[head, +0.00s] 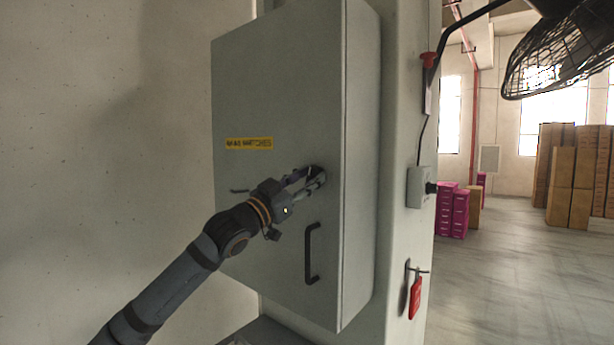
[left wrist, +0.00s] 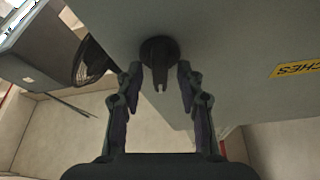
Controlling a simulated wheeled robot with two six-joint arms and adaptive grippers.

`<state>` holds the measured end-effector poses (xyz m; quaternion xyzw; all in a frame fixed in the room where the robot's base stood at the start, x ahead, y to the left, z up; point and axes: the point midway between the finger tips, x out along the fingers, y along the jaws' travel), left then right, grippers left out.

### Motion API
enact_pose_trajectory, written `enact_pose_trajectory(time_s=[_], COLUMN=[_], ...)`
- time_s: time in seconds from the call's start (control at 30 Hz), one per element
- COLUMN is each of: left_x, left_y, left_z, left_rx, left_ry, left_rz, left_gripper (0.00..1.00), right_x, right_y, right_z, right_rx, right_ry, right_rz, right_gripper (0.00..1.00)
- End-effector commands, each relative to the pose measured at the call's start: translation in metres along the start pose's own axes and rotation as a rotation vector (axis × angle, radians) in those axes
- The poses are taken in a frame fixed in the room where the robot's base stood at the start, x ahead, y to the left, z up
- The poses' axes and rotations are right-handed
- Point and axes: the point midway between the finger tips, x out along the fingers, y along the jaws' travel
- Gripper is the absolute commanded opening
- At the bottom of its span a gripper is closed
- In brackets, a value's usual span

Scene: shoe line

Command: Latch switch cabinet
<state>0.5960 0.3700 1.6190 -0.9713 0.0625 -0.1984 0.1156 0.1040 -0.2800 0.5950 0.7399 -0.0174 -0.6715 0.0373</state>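The grey switch cabinet (head: 285,95) hangs on the wall in the middle of the head view, its door looking closed. It has a yellow label (head: 250,143), which also shows in the left wrist view (left wrist: 298,68), and a black bar handle (head: 309,254). A dark round latch knob (left wrist: 159,50) with a protruding lever stands out from the door. My left gripper (head: 314,178) is at this knob. In the left wrist view the fingers (left wrist: 159,82) are apart on both sides of the lever, with gaps visible. My right gripper is not in view.
A grey post right of the cabinet carries a small switch box (head: 420,187) and a hanging red tag (head: 415,297). A black fan (head: 560,50) is at upper right. Magenta boxes (head: 453,212) and brown cartons (head: 572,185) stand farther back on open floor.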

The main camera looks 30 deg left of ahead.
Motion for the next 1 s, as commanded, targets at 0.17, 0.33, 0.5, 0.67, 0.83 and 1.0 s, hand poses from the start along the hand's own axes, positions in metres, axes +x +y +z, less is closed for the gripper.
enact_pose_trajectory(time_s=[0.17, 0.33, 0.5, 0.67, 0.83, 1.0], left_x=[0.0, 0.0, -0.002, -0.001, 0.0, 0.0], left_y=[0.0, 0.0, 0.002, 0.001, 0.0, 0.0], left_z=[0.0, 0.0, 0.003, 0.001, -0.001, -0.001], left_rx=[0.0, -0.005, -0.121, -0.23, -0.249, -0.248], left_ry=[0.0, 0.001, 0.008, 0.004, 0.001, 0.0], left_rz=[0.0, -0.002, -0.048, -0.094, -0.103, -0.103], left_gripper=[0.12, 0.0, 0.0, 0.0, 0.0, 0.31], right_x=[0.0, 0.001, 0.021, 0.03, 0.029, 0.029], right_y=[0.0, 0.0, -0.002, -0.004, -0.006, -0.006], right_z=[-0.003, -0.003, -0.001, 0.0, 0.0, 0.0], right_rx=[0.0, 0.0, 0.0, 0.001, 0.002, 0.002], right_ry=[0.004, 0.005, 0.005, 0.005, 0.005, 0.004], right_rz=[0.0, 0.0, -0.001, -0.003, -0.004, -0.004], right_gripper=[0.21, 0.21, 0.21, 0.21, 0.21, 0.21])
